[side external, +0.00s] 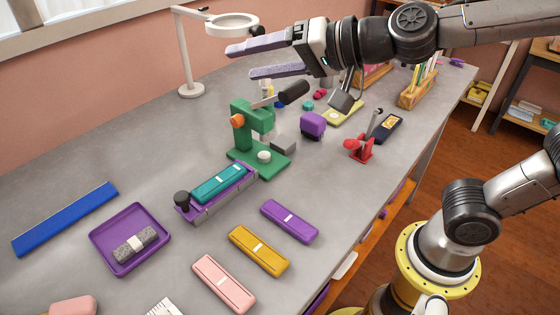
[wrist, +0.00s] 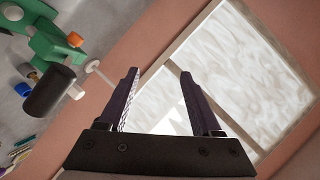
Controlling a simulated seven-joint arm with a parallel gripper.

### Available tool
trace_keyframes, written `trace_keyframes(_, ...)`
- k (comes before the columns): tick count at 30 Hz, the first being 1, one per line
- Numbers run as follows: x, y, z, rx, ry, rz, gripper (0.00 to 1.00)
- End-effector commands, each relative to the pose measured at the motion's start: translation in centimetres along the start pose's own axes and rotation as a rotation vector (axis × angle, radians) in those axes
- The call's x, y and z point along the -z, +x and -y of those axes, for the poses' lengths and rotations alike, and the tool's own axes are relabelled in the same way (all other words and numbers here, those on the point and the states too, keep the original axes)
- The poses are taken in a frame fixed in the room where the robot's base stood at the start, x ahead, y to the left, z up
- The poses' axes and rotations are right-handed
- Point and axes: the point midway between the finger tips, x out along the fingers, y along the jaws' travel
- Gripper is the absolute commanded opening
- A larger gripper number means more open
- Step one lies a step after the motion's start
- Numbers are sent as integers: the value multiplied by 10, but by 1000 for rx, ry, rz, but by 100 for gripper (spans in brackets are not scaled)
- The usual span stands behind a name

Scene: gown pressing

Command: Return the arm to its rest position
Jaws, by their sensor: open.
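My gripper (side external: 262,58) is at the top of the side external view, held in the air above the back part of the grey table (side external: 140,165). Its two long purple-grey fingers point left and are spread apart with nothing between them. In the wrist view the open gripper (wrist: 158,98) shows both dark fingers, with the wall and a window (wrist: 250,70) behind them. My arm reaches in from the upper right.
A white magnifier lamp (side external: 186,60) stands close to the fingers. A green press (side external: 258,140) with a black-gripped lever is below. A purple holder (side external: 205,205) bears a teal case (side external: 219,183). A purple tray (side external: 105,222) and several cases lie in front.

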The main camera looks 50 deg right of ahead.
Motion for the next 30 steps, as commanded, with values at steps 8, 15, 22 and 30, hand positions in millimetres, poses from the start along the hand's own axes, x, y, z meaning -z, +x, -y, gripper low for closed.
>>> trace_keyframes(8,-43,-92,-104,-259,-481,316,66)
trace_keyframes(15,-58,-162,-186,-548,-659,497,66)
trace_keyframes(22,-60,-178,-202,-618,-688,537,66)
trace_keyframes(30,-60,-178,-202,-615,-687,536,66)
